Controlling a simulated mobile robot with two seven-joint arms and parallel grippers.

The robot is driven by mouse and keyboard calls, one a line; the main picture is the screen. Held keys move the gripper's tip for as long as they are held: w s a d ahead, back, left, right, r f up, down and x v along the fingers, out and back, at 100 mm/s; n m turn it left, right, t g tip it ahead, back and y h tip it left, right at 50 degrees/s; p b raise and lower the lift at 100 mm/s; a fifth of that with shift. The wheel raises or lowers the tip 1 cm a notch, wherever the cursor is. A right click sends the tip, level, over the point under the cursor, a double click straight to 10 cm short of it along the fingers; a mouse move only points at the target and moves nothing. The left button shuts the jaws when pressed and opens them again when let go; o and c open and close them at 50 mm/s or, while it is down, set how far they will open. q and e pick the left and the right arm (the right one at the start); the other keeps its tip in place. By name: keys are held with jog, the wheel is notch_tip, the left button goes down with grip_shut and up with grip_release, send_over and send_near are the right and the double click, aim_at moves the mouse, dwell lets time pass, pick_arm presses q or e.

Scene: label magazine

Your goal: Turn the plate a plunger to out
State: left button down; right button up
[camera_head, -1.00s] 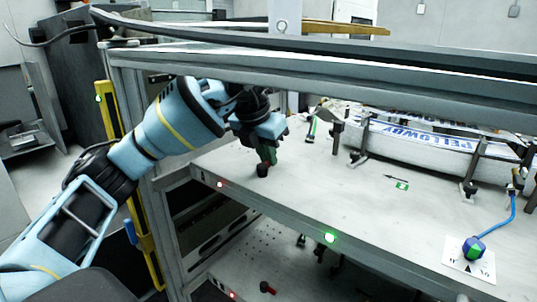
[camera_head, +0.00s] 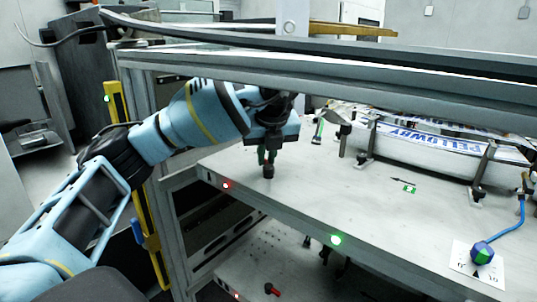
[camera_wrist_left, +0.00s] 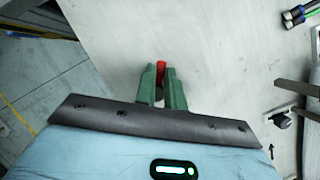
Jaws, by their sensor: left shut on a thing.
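My left gripper (camera_head: 267,157) points down at the near left part of the grey plate (camera_head: 330,195). Its green fingers are shut on a small plunger, whose dark lower part (camera_head: 268,172) shows just under the fingertips, at the plate's surface. In the left wrist view, the red end of the plunger (camera_wrist_left: 161,66) shows between the two green fingers (camera_wrist_left: 162,85). The fingers hide most of the plunger, so I cannot tell its setting. My right gripper is not in view.
A long wrapped bundle (camera_head: 430,146) lies behind dark clamps at the back right. A blue-green knob (camera_head: 482,252) sits on a white marked card at the front right. A frame beam (camera_head: 330,75) crosses above the plate. A red-handled part (camera_head: 271,289) is on the lower shelf.

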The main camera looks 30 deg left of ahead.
pick_arm(q)
jog(key=shift+s+n, duration=0.1)
jog(key=shift+n, duration=0.5)
jog(key=shift+n+g, duration=0.3)
jog(key=c, duration=1.5)
grip_release()
jog(key=shift+a, duration=0.1)
